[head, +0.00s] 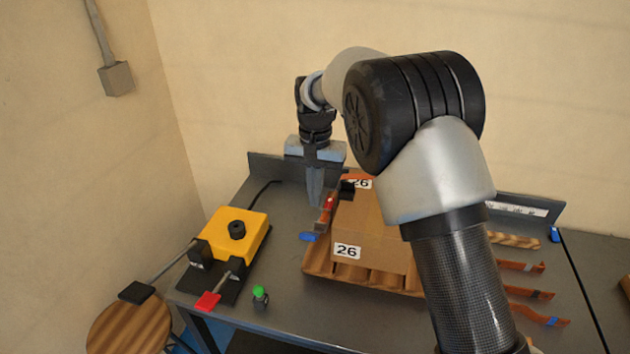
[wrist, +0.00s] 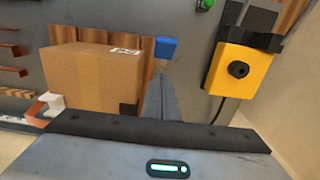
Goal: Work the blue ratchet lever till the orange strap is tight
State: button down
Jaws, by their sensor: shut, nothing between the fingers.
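A cardboard box (head: 375,225) stands on a wooden pallet. The blue ratchet lever (head: 308,237) sticks out low beside the box's left side; it also shows in the wrist view (wrist: 166,48), just beyond my fingertips. The orange strap (head: 325,217) shows near the lever and at the box's far top edge; the rest is hidden, and I cannot tell how tight it is. My gripper (head: 315,203) points down beside the box's far left corner, shut and empty. Its fingers also show in the wrist view (wrist: 159,82). It appears apart from the lever.
A yellow machine (head: 234,234) with a black knob stands on the table (head: 283,203), left of the box. A small green-topped part (head: 260,294) and a red-ended handle (head: 207,300) are near the front edge. Orange bent strips (head: 525,294) lie right. A wooden stool (head: 130,325) stands lower left.

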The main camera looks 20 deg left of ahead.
aim_at(314, 234)
jog(key=s+f, duration=0.1)
jog(key=f, duration=0.3)
jog(key=s+f, duration=0.1)
jog(key=f, duration=0.1)
jog(key=shift+s, duration=0.3)
